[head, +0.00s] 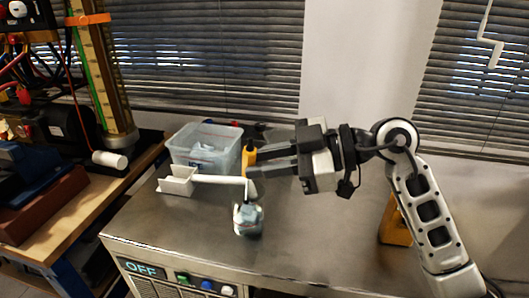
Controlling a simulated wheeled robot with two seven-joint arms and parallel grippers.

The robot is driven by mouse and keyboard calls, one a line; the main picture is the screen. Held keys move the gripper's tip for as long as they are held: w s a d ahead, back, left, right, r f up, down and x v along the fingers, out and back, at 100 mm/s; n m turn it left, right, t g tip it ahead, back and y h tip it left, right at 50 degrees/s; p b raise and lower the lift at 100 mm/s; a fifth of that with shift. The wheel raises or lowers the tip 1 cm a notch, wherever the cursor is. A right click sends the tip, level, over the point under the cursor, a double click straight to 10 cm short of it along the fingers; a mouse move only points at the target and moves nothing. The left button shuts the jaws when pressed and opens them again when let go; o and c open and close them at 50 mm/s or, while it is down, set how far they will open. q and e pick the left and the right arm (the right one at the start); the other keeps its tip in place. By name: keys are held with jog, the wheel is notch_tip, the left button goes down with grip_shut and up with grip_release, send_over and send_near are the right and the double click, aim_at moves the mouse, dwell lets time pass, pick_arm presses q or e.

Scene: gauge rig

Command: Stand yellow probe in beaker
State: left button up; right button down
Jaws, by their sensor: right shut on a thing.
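My right gripper (256,165) reaches in from the right above the metal bench. It is shut on the yellow probe (249,154), whose yellow upper part shows at the fingertips. The probe's lower part is hard to make out among the fingers and the white piece below. A small clear beaker (248,220) with a bluish tint stands on the bench just under the gripper. I cannot tell whether the probe's lower end is inside its rim. My left gripper is not in view.
A white holder (176,183) with a thin white bar (218,179) stands left of the beaker. A clear plastic bin (205,146) is behind it. A yellow-orange object (394,222) is partly hidden by my right arm. The bench's front right is clear.

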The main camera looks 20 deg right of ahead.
jog(key=shift+f+b, duration=0.7)
jog(key=shift+f, duration=1.65)
jog(key=c, duration=1.2)
grip_release()
jog(key=v, duration=0.7)
jog(key=shift+d, duration=0.25)
jog(key=shift+s, duration=0.1)
